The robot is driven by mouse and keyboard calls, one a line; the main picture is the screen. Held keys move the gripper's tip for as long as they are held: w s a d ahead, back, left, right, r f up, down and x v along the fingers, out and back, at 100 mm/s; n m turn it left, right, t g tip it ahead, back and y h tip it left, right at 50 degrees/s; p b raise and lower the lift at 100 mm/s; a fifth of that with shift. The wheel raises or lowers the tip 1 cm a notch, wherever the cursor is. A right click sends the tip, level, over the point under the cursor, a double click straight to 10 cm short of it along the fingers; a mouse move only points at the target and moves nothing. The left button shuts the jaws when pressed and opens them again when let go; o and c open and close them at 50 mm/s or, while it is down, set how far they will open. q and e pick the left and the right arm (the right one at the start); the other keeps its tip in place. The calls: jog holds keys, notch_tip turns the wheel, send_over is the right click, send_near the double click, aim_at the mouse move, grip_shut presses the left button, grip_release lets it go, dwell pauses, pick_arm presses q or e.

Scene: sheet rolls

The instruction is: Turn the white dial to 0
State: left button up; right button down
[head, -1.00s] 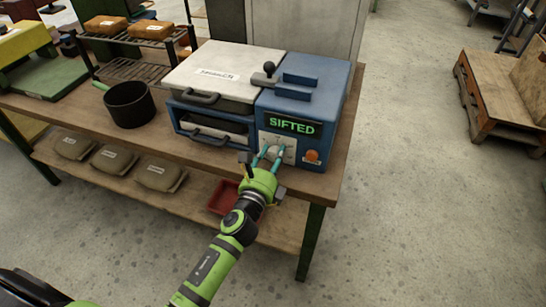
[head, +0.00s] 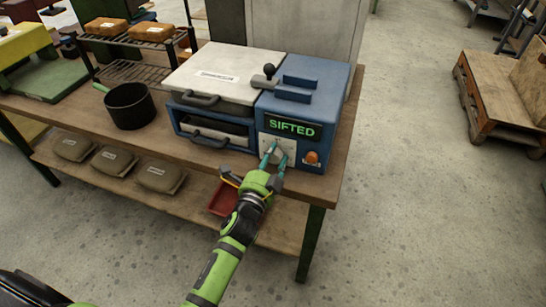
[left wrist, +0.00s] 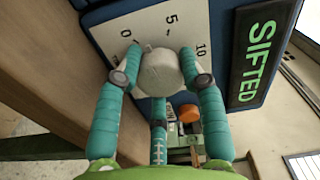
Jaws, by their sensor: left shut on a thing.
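The white dial (left wrist: 160,72) is on a pale plate marked 0, 5 and 10 on the blue machine's front (head: 288,148). My left gripper (head: 277,158) reaches it from below in the head view, its teal fingers shut on the dial. In the left wrist view the left gripper's fingertips (left wrist: 160,65) lie on both sides of the dial, one near the 0 and one near the 10. I cannot clearly read where the dial points. My right gripper is not in view.
A lit SIFTED display (head: 292,129) is above the dial, and an orange button (head: 312,158) is to its right. A black pot (head: 130,106) stands on the wooden bench. A red tray (head: 223,198) is on the lower shelf beneath.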

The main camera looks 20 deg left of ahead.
pick_arm(q)
jog(key=shift+r+n+p, duration=0.15)
jog(key=shift+n+p, duration=0.3)
jog(key=shift+n, duration=1.85)
jog(key=o, duration=1.2)
jog(key=shift+c, duration=0.2)
jog(key=s, duration=1.2)
jog(key=shift+a, duration=0.2)
